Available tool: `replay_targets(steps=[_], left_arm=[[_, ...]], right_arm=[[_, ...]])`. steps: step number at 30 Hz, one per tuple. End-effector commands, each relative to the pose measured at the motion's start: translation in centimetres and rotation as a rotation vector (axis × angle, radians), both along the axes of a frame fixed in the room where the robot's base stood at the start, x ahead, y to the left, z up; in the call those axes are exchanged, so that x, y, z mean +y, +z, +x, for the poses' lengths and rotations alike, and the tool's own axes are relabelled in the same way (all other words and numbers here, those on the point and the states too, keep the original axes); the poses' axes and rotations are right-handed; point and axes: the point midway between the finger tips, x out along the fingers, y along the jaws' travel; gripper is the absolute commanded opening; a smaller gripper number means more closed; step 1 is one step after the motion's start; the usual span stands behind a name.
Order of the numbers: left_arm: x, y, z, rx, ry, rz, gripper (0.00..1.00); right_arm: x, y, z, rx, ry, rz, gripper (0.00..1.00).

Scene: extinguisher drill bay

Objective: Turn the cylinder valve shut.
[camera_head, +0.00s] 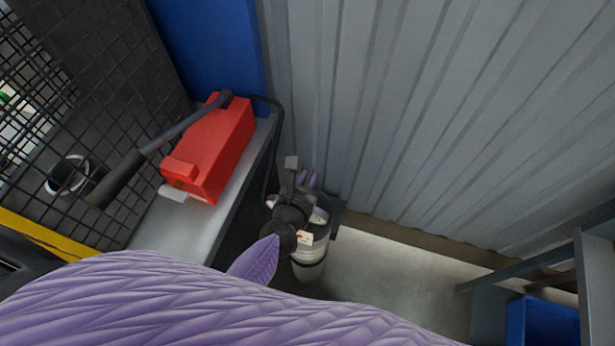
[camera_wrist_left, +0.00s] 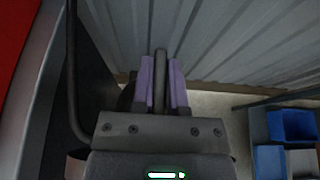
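A white and grey cylinder (camera_head: 311,263) stands upright on the floor close to the corrugated wall in the head view. My left gripper (camera_head: 308,178) is at its top and, with my dark wrist, hides most of the valve. In the left wrist view the two purple fingers (camera_wrist_left: 163,85) are close together, one on each side of a dark bar (camera_wrist_left: 160,65), which looks like the valve handle. The bar fills the gap between them and sticks out a little past the fingertips. How far the valve is turned cannot be seen. My right gripper is in neither view.
A mesh panel (camera_head: 100,70) stands far left. Blue bins (camera_head: 543,322) sit in a rack at lower right. Floor (camera_head: 400,275) between is clear.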

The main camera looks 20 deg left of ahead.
Motion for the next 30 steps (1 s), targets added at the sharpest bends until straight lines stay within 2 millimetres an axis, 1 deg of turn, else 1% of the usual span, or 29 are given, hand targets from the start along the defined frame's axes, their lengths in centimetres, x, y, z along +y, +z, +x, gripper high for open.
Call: replay_targets(steps=[8, 14, 20, 30], left_arm=[[0.0, 0.0, 0.0, 0.000, -0.003, 0.001, 0.00], [0.0, 0.0, 0.0, 0.000, -0.045, 0.000, 0.00], [0.1, -0.1, 0.0, 0.000, -0.171, 0.004, 0.00], [0.1, -0.2, 0.0, 0.000, -0.487, 0.003, 0.00]], right_arm=[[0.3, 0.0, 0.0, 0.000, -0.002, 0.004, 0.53], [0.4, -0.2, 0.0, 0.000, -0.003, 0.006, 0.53], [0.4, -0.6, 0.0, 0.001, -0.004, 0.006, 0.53], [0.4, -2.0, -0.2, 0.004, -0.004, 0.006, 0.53]])
